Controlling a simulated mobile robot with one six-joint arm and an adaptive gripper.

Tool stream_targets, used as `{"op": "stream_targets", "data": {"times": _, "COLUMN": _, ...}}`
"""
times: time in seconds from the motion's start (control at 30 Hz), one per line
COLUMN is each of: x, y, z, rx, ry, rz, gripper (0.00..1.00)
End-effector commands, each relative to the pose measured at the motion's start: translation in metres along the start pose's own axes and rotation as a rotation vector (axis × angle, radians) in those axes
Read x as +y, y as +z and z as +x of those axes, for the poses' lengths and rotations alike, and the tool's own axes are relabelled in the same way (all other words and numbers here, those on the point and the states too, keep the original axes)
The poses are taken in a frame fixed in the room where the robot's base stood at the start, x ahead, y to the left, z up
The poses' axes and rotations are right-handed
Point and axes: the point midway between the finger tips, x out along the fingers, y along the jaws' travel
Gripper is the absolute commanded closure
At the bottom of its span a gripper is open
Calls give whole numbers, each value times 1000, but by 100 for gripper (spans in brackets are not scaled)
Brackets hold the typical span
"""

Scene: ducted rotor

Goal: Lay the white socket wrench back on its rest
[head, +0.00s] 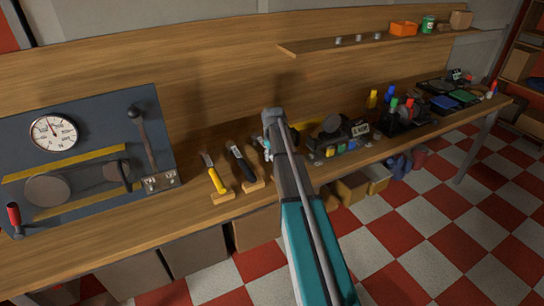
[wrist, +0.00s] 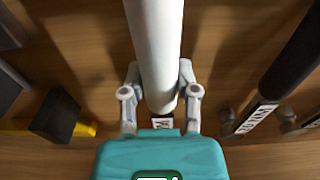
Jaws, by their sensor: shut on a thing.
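The white socket wrench (wrist: 155,40) fills the upper middle of the wrist view as a thick white shaft, its near end rounded. My gripper (wrist: 160,92) is shut on it, one grey finger on each side of the shaft near that end. A small lettered label (wrist: 162,123) shows just below the wrench's end, partly hidden by my teal gripper body. I cannot tell whether the wrench touches a rest below it. In the head view my own arm hides most of the gripper and the wrench.
A yellow-handled tool (head: 217,181) and a black-handled tool (head: 242,164) stand on wooden blocks left of my arm. A gauge panel (head: 85,150) is farther left. Small parts and a dark tray (head: 405,118) lie to the right. A shelf (head: 375,41) runs above the bench.

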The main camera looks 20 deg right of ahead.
Motion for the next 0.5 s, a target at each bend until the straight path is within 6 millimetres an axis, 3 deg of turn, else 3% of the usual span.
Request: {"op": "stream_targets", "data": {"times": 0.5, "x": 1, "y": 1, "z": 7, "rx": 0, "ry": 0, "rz": 1, "gripper": 100}}
